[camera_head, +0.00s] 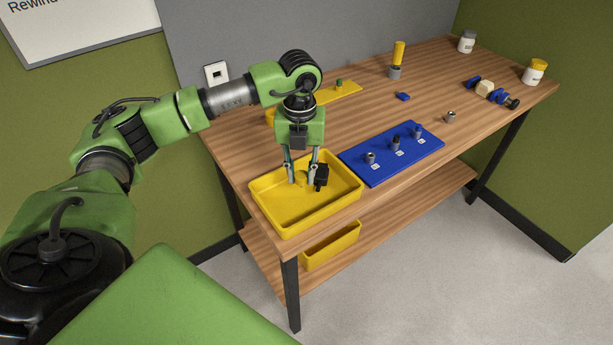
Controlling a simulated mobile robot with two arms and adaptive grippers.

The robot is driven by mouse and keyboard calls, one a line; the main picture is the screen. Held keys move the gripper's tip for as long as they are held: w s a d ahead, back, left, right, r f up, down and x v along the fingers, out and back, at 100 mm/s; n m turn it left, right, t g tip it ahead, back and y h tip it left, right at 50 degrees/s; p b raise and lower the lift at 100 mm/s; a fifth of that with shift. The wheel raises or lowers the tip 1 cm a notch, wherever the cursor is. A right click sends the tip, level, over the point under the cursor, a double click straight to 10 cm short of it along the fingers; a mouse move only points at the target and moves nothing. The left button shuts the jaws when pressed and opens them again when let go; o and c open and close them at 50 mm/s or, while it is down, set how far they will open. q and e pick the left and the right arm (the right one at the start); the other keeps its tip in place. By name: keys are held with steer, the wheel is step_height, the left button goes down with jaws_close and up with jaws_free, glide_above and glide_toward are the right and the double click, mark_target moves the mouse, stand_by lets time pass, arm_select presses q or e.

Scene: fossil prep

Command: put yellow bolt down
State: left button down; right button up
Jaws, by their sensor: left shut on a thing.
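My left gripper (302,182) points down into the yellow tray (275,208) at the table's near left corner. It is shut on a small yellow piece, which I take to be the yellow bolt (302,178); the tray behind it is the same yellow, so its outline is hard to make out. A dark block (321,177) shows right beside the right finger; I cannot tell whether it is part of the bolt. I cannot tell whether the bolt touches the tray floor. My right gripper is out of view.
A blue board (370,178) with several metal and dark pieces lies right of the tray. A yellow board (340,92) is behind my arm. Jars, a yellow-topped cylinder (398,54) and a blue-and-cream piece (485,88) stand farther back. Another yellow bin (330,247) is on the lower shelf.

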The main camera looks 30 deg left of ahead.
arm_select(q)
steer(key=shift+w+d+f, duration=0.1)
steer(key=shift+w+f, duration=0.75)
steer(key=shift+f, duration=0.2)
step_height(320, 180, down, 3)
steer(key=shift+w+r+p, duration=0.1)
steer(key=shift+p, duration=1.15)
steer(key=shift+f, duration=0.3)
steer(key=shift+f, duration=0.1)
steer(key=shift+f, duration=0.15)
steer(key=c, duration=1.8)
jaws_free()
steer(key=shift+o, duration=0.2)
